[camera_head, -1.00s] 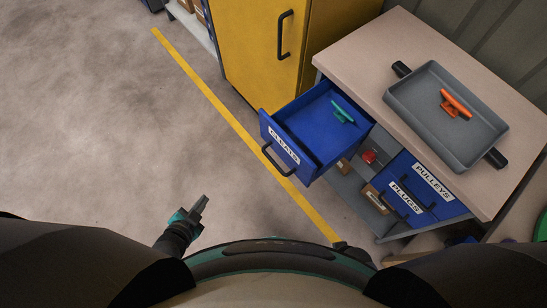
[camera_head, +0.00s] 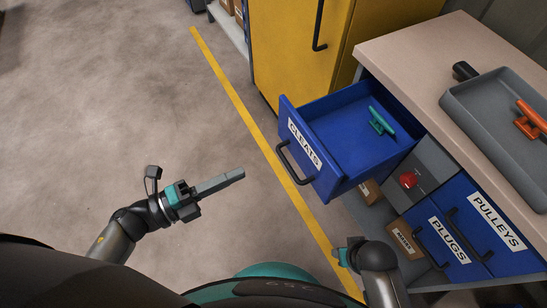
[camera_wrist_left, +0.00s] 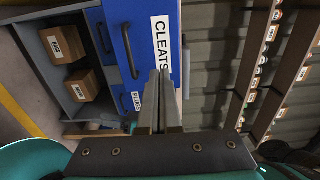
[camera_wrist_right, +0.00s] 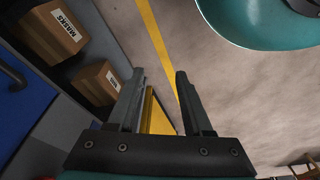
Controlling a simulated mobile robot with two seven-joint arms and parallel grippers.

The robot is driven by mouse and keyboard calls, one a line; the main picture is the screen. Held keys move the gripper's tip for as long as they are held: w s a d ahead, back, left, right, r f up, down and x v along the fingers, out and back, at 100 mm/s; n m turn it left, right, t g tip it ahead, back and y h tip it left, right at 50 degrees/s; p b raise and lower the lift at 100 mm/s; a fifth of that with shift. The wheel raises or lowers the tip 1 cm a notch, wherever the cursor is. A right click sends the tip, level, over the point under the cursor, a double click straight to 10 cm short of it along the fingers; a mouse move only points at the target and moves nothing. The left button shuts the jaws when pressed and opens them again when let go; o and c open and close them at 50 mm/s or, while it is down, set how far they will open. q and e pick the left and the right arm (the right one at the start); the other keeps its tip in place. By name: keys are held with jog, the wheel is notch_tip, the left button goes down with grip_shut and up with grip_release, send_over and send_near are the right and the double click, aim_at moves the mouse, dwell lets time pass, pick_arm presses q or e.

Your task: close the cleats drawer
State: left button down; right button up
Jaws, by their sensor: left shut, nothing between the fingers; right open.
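The blue cleats drawer (camera_head: 322,172) is pulled out of the cabinet in the head view, with a black bar handle (camera_head: 296,163) on its labelled front. A teal cleat (camera_head: 381,121) lies inside it. My left gripper (camera_head: 238,174) is shut and empty, left of the drawer front and apart from it, pointing toward it. In the left wrist view the CLEATS front (camera_wrist_left: 147,40) shows beyond the shut fingers (camera_wrist_left: 160,80). My right gripper is open and empty in the right wrist view (camera_wrist_right: 160,80); in the head view its arm is low, by the cabinet's lower shelf.
A grey tray (camera_head: 480,110) with an orange cleat (camera_head: 530,121) sits on the cabinet top (camera_head: 420,55). Boxes (camera_wrist_right: 97,82) stand on the low shelf. A yellow cabinet (camera_head: 290,50) stands behind; the floor at left is clear.

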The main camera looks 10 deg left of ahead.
pick_arm(q)
jog(key=b, duration=0.2)
send_near(303, 143)
jog(key=x, duration=0.5)
jog(key=shift+w+d, duration=0.15)
jog(key=shift+x, duration=0.75)
pick_arm(e)
jog(key=shift+t, duration=0.5)
jog(key=shift+w+a+r, duration=0.1)
jog(key=shift+w+r, duration=0.3)
jog(key=shift+r, duration=0.4)
jog(key=shift+w+a+r, duration=0.1)
jog(key=shift+w+r, duration=0.3)
jog(key=shift+r, duration=0.45)
jog(key=shift+w+r, duration=0.4)
jog(key=shift+r, duration=0.4)
